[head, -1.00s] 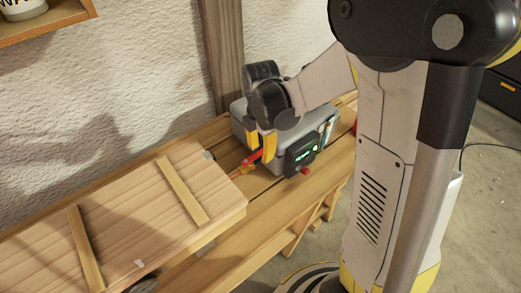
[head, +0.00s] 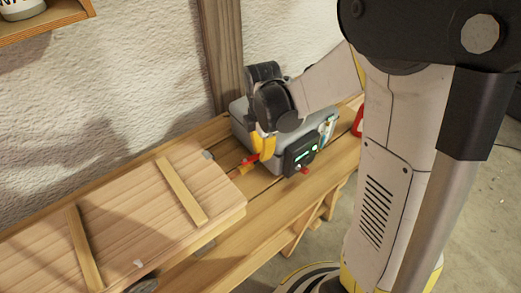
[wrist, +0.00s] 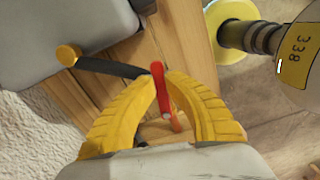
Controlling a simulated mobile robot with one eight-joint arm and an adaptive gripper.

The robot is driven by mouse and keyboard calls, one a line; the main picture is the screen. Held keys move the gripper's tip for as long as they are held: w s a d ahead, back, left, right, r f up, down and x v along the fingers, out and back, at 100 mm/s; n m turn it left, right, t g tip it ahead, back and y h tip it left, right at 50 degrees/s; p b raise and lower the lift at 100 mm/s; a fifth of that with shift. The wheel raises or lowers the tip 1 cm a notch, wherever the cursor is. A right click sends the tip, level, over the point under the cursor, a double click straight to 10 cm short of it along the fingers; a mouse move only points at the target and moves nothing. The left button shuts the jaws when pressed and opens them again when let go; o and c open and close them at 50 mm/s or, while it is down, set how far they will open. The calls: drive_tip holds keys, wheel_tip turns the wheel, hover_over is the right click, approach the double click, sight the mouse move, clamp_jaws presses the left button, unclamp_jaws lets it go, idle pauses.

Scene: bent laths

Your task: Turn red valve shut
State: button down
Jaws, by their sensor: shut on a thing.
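The red valve handle (wrist: 161,88) is a short flat red lever in the wrist view, between the tips of the two yellow fingers of my gripper (wrist: 164,80). The fingers are closed on it. In the head view, only a small red piece of the handle (head: 250,159) shows beside my gripper (head: 262,150), at the left of a grey box. The rest is hidden behind the fingers. A dark bar with a yellow round end (wrist: 68,55) runs up to the handle in the wrist view.
The grey box (head: 241,117) stands on the wooden bench, with a black panel (head: 302,151) with green lights on its front. A raised wooden board (head: 130,215) with two slats lies to the left. A white wall and wooden post (head: 222,55) are behind.

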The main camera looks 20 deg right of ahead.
drive_tip(key=s+a+m+b, duration=0.1)
drive_tip(key=s+a+m, duration=0.2)
drive_tip(key=m, duration=1.2)
drive_tip(key=shift+s+a+m, duration=0.35)
drive_tip(key=shift+s+m, duration=0.05)
drive_tip(key=shift+s, duration=1.1)
drive_tip(key=c, duration=1.4)
unclamp_jaws()
drive_tip(key=shift+r, duration=0.1)
wheel_tip(320, 180, up, 12)
drive_tip(key=shift+f, duration=0.1)
